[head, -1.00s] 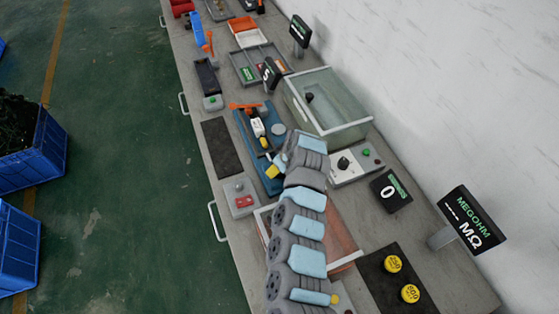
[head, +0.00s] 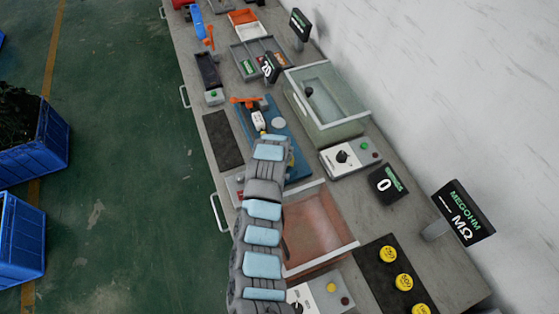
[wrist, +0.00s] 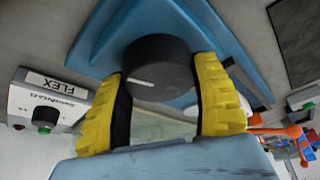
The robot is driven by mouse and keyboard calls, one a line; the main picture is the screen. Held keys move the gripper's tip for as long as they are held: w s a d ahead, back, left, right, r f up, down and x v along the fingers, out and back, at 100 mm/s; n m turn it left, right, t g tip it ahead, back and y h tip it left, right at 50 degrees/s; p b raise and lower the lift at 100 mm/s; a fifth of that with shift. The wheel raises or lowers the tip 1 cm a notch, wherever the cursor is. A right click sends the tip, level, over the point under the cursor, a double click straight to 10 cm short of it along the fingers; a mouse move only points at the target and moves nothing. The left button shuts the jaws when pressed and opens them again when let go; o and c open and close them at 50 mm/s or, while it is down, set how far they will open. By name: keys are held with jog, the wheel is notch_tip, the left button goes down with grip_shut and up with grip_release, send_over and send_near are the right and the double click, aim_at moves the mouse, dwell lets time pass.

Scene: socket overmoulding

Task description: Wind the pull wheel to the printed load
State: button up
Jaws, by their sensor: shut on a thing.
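The pull wheel (wrist: 158,66) is a dark round knob with a white index line, on a blue fixture (wrist: 100,28). In the wrist view my gripper (wrist: 158,82) has its two yellow ribbed fingers on either side of the wheel, shut on it. In the head view my arm hides the wheel and most of the gripper. The blue fixture also shows there (head: 296,150), with a white piece (head: 258,121) and an orange lever (head: 246,100). A small dark display (head: 268,68) beyond it shows tilted digits, perhaps 20. I cannot make out a printed load.
A clear-lidded tank (head: 325,104) stands right of the fixture, with a knob box (head: 350,157) and a display reading 0 (head: 386,184) nearby. A reddish tray (head: 318,228) and a dark mat with yellow weights (head: 376,270) lie nearer. A dark pad (head: 222,140) lies left.

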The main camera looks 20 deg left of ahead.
jog(key=m+b, duration=0.1)
jog(key=m+h+b, duration=0.1)
jog(key=m, duration=0.1)
jog(key=m+b, duration=0.1)
jog(key=b, duration=0.1)
jog(key=shift+f+h, duration=0.3)
jog(key=shift+h, duration=0.1)
jog(key=m+h+b, duration=0.1)
jog(key=m+b, duration=0.2)
jog(key=shift+r, duration=0.15)
jog(key=shift+m, duration=0.4)
jog(key=o, duration=1.2)
jog(key=shift+o, duration=0.2)
jog(key=shift+r, duration=0.1)
jog(key=shift+s+a+r, duration=0.1)
jog(key=shift+r, duration=0.35)
jog(key=v, duration=1.1)
